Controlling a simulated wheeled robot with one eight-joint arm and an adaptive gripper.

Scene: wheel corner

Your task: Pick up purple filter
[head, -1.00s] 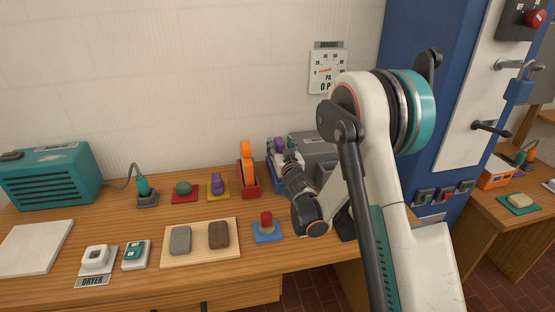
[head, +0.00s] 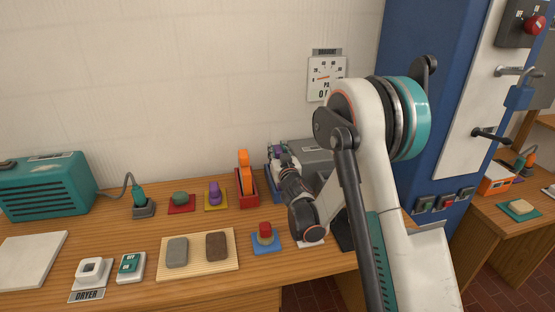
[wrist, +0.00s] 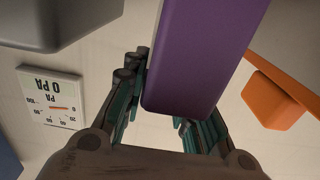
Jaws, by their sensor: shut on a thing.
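The purple filter (wrist: 205,45) is a long flat-sided block that fills the top middle of the wrist view. Its near end sits between the teal-lined fingers of my gripper (wrist: 165,112), which is shut on it. In the head view my gripper (head: 281,157) is at the back of the bench, over a blue holder (head: 269,186). Only a small purple patch shows at the fingers there. The filter's far end is out of the wrist view, and I cannot tell whether it is clear of the holder.
An orange block in a red holder (head: 247,190) stands close left of my gripper. A grey box (head: 312,153) is close on the right. A gauge (head: 325,78) hangs on the wall behind. Several small items on coloured pads lie on the bench.

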